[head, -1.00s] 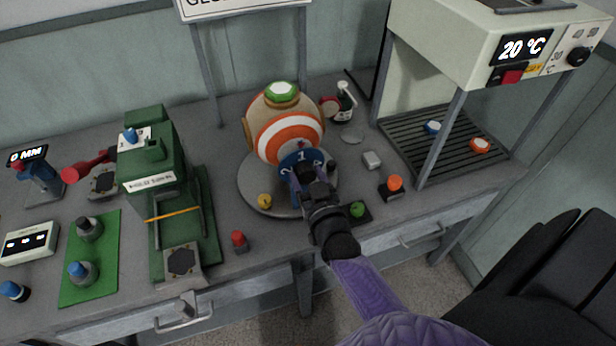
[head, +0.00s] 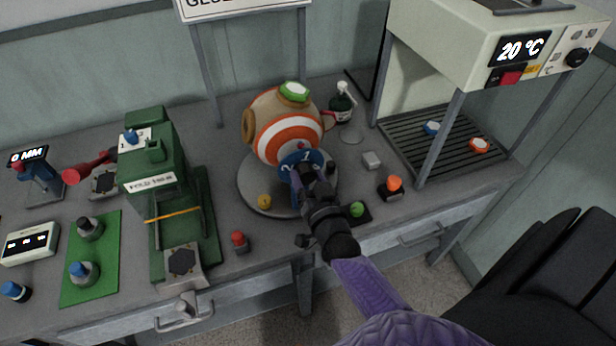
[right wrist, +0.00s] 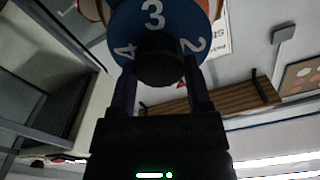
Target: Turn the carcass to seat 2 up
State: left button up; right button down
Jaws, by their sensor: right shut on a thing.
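The carcass is a tan ball (head: 268,128) with orange and white ringed seats, resting on a round grey turntable (head: 252,190). A green-topped seat (head: 294,91) faces up, tilted a little right. A blue numbered dial (head: 290,160) is on the carcass's front. My right gripper (head: 305,178) is at the dial. In the right wrist view, its two fingers are shut on a dark round knob (right wrist: 160,68) in the dial's middle, and the dial (right wrist: 150,15) shows 4, 3 and 2. The gripper hides part of the dial in the head view. My left gripper is not in view.
A green press (head: 155,165) stands left of the turntable. A heater with a slatted rack (head: 455,140) is at right, reading 20 °C. A red button (head: 239,240), a green button (head: 357,209) and an orange button (head: 394,184) sit near the front edge. A bottle (head: 342,105) stands behind.

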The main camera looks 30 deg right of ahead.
jog(key=shift+m, duration=1)
jog(key=shift+d+f+m, duration=0.1)
jog(key=shift+m, duration=2)
jog(key=shift+f+m, duration=0.1)
jog(key=shift+m, duration=1.3)
jog(key=shift+m+b, duration=0.35)
jog(key=shift+m, duration=0.45)
jog(key=shift+f+m, duration=0.1)
jog(key=shift+m, duration=1)
jog(key=shift+m+b, duration=0.3)
jog(key=shift+m, duration=0.1)
